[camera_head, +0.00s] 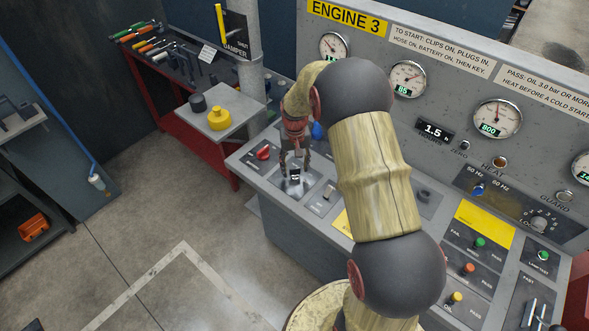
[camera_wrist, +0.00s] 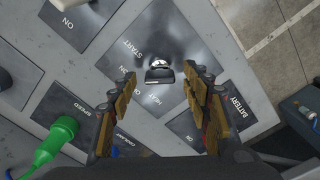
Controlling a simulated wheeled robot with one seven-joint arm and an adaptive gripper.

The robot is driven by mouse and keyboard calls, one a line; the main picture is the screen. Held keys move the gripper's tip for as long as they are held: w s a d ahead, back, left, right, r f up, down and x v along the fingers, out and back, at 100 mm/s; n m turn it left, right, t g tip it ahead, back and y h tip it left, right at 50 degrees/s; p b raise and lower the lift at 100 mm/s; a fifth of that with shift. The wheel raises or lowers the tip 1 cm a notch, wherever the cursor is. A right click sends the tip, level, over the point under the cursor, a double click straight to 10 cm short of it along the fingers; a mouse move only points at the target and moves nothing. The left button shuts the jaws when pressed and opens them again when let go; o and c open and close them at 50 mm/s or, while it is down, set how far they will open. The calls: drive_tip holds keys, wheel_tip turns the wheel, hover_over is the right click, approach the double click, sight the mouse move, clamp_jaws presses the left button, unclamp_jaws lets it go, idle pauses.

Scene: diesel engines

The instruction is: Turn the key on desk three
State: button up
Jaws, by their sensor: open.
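The desk labelled ENGINE 3 (camera_head: 346,18) has a dark START plate with a small key (camera_head: 295,179) in its switch, on the left part of the sloping panel. In the wrist view the key (camera_wrist: 159,75) shows a black grip below a round silver lock, close to the lettering START and HEAT. My gripper (camera_head: 295,163) points down over this plate. In the wrist view my gripper (camera_wrist: 161,76) is open, one finger on each side of the key, with visible gaps. I cannot tell the height of the fingertips relative to the key.
A red battery knob (camera_head: 263,153) sits left of the key. A yellow-topped object (camera_head: 219,118) stands on a side shelf. Gauges line the upright panel behind my arm. The floor at left is clear.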

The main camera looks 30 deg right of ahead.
drive_tip(key=shift+f, duration=0.65)
drive_tip(key=c, duration=0.3)
drive_tip(key=c, duration=0.8)
